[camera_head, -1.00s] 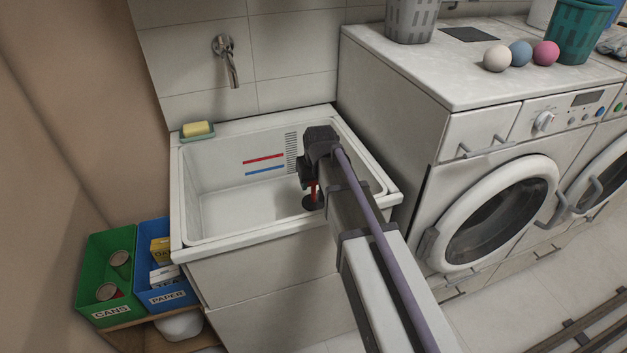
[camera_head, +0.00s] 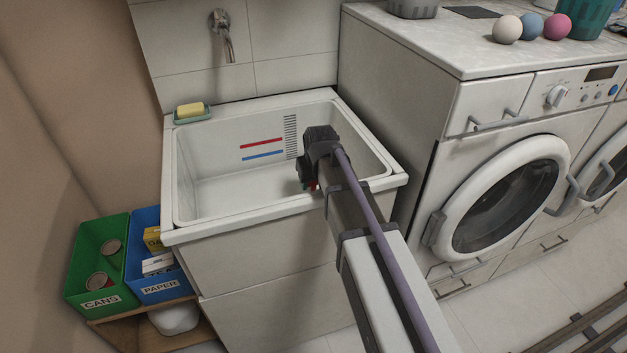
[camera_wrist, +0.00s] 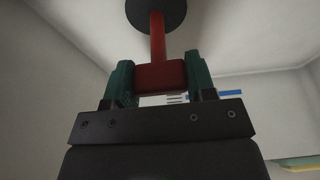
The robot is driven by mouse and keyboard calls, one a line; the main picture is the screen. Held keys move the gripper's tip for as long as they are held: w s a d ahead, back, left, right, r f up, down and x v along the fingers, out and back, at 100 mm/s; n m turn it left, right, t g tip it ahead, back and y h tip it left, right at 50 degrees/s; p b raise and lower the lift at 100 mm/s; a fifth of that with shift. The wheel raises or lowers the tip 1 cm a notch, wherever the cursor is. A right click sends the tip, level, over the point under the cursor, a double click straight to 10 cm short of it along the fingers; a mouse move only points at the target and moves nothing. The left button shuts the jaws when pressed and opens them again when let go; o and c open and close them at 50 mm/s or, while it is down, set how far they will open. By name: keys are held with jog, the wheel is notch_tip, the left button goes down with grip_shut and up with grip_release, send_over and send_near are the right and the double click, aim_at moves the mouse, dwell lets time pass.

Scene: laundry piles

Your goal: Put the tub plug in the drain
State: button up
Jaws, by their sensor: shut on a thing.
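The tub plug shows in the wrist view as a red grip block (camera_wrist: 160,76) with a red stem and a dark round disc (camera_wrist: 156,12) at its far end. My gripper (camera_wrist: 160,70) is shut on the red block, one green finger on each side. In the head view my gripper (camera_head: 308,183) is inside the right part of the white sink tub (camera_head: 220,235), near its front wall. Only a speck of red shows there; the disc is hidden. The drain is not visible in either view, so I cannot tell how the disc lies to it.
The front rim and my arm block the view of the tub's floor at the right. Soap (camera_head: 190,110) sits on the back left corner. A wall tap (camera_head: 222,35) hangs behind. A washing machine (camera_head: 500,200) stands close on the right, green (camera_head: 85,290) and blue bins (camera_head: 155,290) on the left.

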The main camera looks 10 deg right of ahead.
jog(key=shift+f+b, duration=0.3)
jog(key=shift+f, duration=0.1)
jog(key=o, duration=1.3)
jog(key=shift+r, duration=0.1)
notch_tip(320, 180, up, 10)
jog(key=p, duration=1)
jog(key=shift+r, duration=0.1)
jog(key=s+r+g+p, duration=0.1)
jog(key=s+r+p, duration=0.1)
jog(key=s, duration=0.4)
jog(key=s+r+g+p, duration=0.1)
jog(key=s+r+p, duration=0.1)
jog(key=s, duration=0.5)
jog(key=s+r+m+g+p, duration=0.1)
jog(key=s+r+p, duration=0.1)
jog(key=s, duration=0.5)
jog(key=shift+r+p, duration=0.1)
jog(key=shift+p, duration=0.5)
